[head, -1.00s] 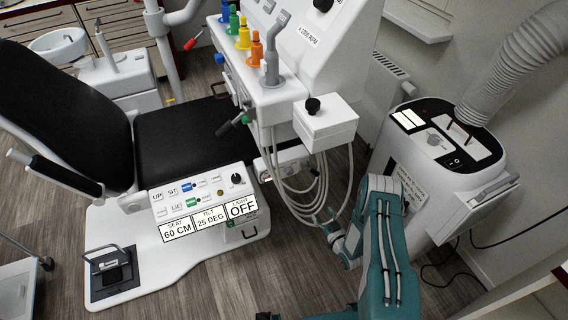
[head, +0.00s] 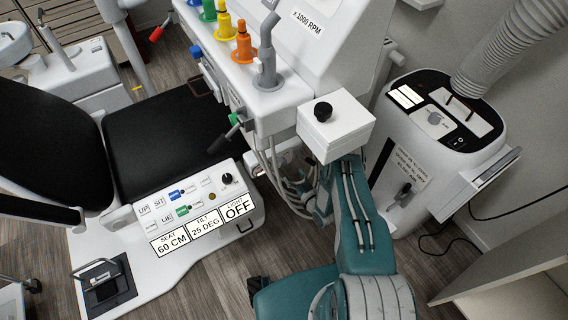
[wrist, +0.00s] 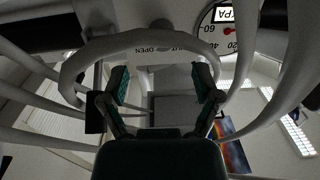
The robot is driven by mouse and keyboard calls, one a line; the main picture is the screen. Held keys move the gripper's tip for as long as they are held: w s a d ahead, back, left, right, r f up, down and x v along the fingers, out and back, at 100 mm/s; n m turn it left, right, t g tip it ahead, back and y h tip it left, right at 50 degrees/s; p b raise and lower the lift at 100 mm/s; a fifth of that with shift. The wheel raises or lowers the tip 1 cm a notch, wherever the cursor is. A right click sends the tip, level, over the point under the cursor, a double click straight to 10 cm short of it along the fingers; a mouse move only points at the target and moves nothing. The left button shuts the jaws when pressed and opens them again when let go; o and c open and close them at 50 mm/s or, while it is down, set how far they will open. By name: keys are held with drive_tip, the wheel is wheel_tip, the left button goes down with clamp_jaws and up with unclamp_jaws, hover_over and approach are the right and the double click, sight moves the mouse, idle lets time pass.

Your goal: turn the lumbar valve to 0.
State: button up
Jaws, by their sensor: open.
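No part in view is labelled as the lumbar valve, so I cannot tell which it is. In the wrist view my gripper (wrist: 162,82) is open, its two dark green fingers apart with nothing between them. A pale surface marked OPEN (wrist: 150,49) shows beyond the fingers, with a grey block (wrist: 176,108) between and behind them. A round pressure gauge (wrist: 222,32) with a red pointer is at the upper right. In the head view my teal arm reaches under the white instrument unit; my gripper is mostly hidden there by the white box (head: 333,130) and hoses.
Pale hoses (wrist: 75,65) loop around my gripper on both sides. In the head view, the dental chair's black seat (head: 165,135) and its control panel (head: 195,205) lie left of my arm. A white suction machine (head: 440,150) stands to the right.

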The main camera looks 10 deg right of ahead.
sight(284, 164)
drive_tip(key=x, duration=0.5)
drive_tip(key=shift+w+a, duration=0.3)
drive_tip(key=shift+a, duration=0.05)
drive_tip(key=shift+w, duration=0.45)
clamp_jaws()
